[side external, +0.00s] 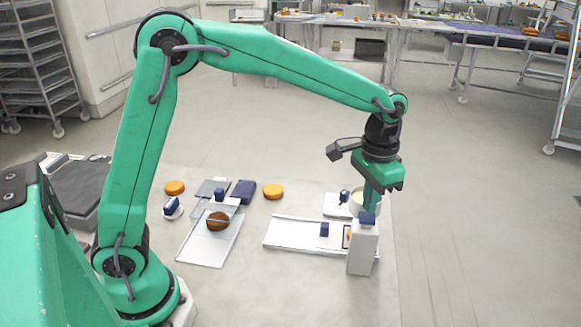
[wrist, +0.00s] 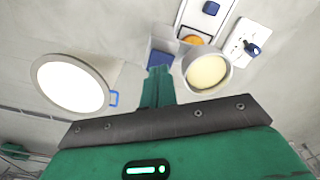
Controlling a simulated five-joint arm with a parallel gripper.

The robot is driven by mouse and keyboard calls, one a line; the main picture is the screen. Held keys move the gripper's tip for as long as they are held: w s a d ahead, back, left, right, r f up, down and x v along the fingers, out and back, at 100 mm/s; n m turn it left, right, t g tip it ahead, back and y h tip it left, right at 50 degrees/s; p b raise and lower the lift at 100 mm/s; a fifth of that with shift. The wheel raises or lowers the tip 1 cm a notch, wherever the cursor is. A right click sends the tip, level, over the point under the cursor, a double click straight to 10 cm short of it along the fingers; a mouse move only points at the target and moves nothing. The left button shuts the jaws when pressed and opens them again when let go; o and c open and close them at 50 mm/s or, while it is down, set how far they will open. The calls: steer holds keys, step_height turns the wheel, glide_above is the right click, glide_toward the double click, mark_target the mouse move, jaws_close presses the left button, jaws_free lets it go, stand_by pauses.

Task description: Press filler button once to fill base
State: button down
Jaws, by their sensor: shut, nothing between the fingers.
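My gripper (side external: 371,207) is shut and empty, pointing down. Its fingertips are close to the blue button-like top (side external: 367,218) of a white box (side external: 362,250); I cannot tell whether they touch. In the wrist view, the shut fingers (wrist: 158,72) end near the blue square top (wrist: 163,48). A round cream-filled container (wrist: 208,72) stands right of the fingers. An orange round base (wrist: 193,40) shows partly behind it, at the end of a white tray (wrist: 206,12). In the side view, the box and its frame mostly hide that base.
A white cup-like cylinder (wrist: 75,84) with a blue handle stands left in the wrist view. A white plate with a blue knob (wrist: 251,48) is at upper right. In the side view, orange rounds (side external: 273,191), a brown round (side external: 217,221) on a pale tray (side external: 207,247) and blue blocks lie left.

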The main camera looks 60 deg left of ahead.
mark_target(368, 217)
steer(key=shift+f, duration=1.55)
steer(key=shift+r, duration=0.15)
stand_by(0.5)
steer(key=shift+r, duration=1.4)
steer(key=shift+r, duration=0.15)
step_height(368, 217, up, 6)
steer(key=shift+f, duration=0.15)
stand_by(0.5)
steer(key=shift+a, duration=0.1)
